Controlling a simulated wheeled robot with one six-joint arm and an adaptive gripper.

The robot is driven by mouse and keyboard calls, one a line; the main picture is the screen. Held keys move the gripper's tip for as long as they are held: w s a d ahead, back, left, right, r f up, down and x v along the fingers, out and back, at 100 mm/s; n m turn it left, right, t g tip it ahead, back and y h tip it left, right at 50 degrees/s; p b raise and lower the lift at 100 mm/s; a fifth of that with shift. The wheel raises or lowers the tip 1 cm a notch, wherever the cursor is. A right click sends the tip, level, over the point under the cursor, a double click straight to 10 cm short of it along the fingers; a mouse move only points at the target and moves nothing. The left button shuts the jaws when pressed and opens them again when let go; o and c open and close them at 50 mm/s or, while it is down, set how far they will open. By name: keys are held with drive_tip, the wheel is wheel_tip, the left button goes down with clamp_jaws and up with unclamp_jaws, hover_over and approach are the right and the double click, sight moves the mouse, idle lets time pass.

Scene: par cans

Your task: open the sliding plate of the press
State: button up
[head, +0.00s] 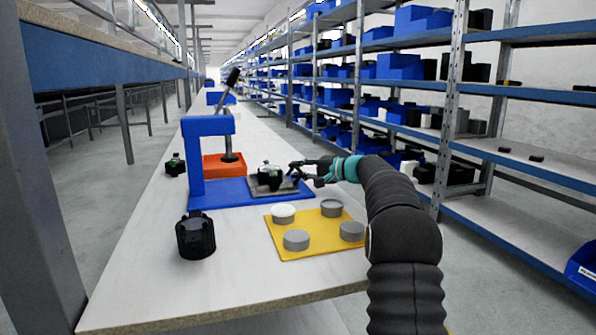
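The blue press (193,160) stands on the table, with an orange block (222,165) and a raised lever with a dark grip (232,78). Its grey sliding plate (290,188) lies at the right end of the blue base, to the right of the orange block. A dark object with green parts (268,178) sits on the plate. My gripper (291,172) comes in from the right, at the plate's right side, just right of that object. Its fingers look spread with nothing between them. Whether they touch the plate is too small to tell.
A yellow mat (290,250) with several grey round pieces lies in front of the press. A black ribbed holder (195,236) stands at the left front. A small dark-green object (175,164) is left of the press. Shelving (450,100) lines the right side.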

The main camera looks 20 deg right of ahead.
drive_tip(key=v, duration=1.2)
